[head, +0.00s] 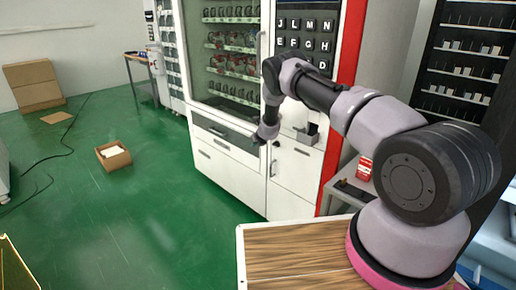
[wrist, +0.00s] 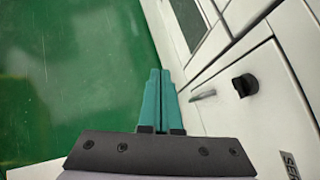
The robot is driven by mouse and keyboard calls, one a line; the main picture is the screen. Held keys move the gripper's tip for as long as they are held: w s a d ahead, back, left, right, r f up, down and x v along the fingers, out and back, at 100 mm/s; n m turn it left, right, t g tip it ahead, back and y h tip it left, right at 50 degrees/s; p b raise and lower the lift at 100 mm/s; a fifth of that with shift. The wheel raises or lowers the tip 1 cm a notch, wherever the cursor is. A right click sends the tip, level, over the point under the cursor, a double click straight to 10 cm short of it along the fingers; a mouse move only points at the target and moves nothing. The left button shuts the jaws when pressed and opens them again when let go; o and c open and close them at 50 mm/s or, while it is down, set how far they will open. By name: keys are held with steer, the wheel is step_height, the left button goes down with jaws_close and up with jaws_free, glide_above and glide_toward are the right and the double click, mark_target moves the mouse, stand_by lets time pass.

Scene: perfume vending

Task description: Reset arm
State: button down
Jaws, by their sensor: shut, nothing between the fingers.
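My arm reaches forward from the right in the head view, with its end low in front of the white vending machine (head: 228,172). My gripper (wrist: 161,72) shows in the wrist view with its two teal fingers side by side, closed, and nothing between them. In the head view the gripper's fingers are too small and hidden to make out. In the wrist view the machine's white front with a black knob (wrist: 245,85) and a silver handle (wrist: 203,95) lies to the right of the fingers.
A wooden-topped surface (head: 290,250) lies at the front. An open cardboard box (head: 114,157) sits on the green floor (head: 110,225), with more cardboard (head: 34,85) by the back wall. Dark shelves (head: 465,60) stand at the right. The floor left of the machine is mostly free.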

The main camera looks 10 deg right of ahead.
steer(key=s+r+n+y, duration=0.25)
steer(key=r+n, duration=0.35)
steer(key=r, duration=2.2)
steer(key=s+d+r+n+y, duration=0.1)
steer(key=s+r+n, duration=0.3)
steer(key=s+r, duration=0.45)
steer(key=s+d+r+n+y, duration=0.15)
steer(key=s+r+n, duration=0.35)
steer(key=r, duration=0.7)
steer(key=s+d+r+n+g+h, duration=0.1)
steer(key=s+d+r+n, duration=0.2)
steer(key=s, duration=0.8)
steer(key=s+d+r+n+g+h, duration=0.1)
steer(key=s+r+n, duration=0.4)
steer(key=s, duration=0.5)
steer(key=s+d+f+n+h, duration=0.1)
steer(key=s+d, duration=0.3)
steer(key=s, duration=0.6)
steer(key=s+d+f+n+h, duration=0.1)
steer(key=s+d+n, duration=0.3)
steer(key=s, duration=0.6)
steer(key=shift+s+f+t+h, duration=0.15)
steer(key=shift+s+t+h, duration=0.2)
steer(key=shift+h, duration=0.55)
